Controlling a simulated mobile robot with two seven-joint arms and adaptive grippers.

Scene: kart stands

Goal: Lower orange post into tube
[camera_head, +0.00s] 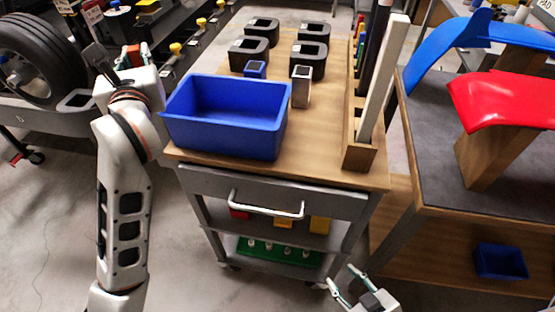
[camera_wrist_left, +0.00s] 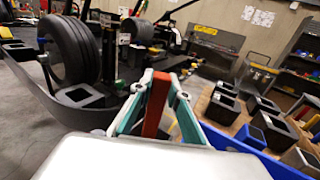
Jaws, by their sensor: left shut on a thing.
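The orange post (camera_wrist_left: 156,104) is upright between the teal fingers of my left gripper (camera_wrist_left: 160,100), which is shut on it. In the head view, the post (camera_head: 134,51) shows only as a small orange-red piece at my left gripper (camera_head: 132,56). A square tube with a dark opening (camera_wrist_left: 80,97) stands on the grey stand, left of and apart from the post in the wrist view. It also shows in the head view (camera_head: 76,100), left of my left wrist. The post's lower end is hidden by my gripper. My right gripper (camera_head: 341,277) is open and empty at the bottom edge.
A black tyre (camera_head: 35,60) stands on the grey stand. A wooden-topped cart (camera_head: 315,130) bears a blue bin (camera_head: 225,135), several black hollow blocks (camera_head: 262,27) and a wooden holder (camera_head: 360,155). A table at right holds blue and red panels (camera_head: 505,100). Floor between stand and cart is clear.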

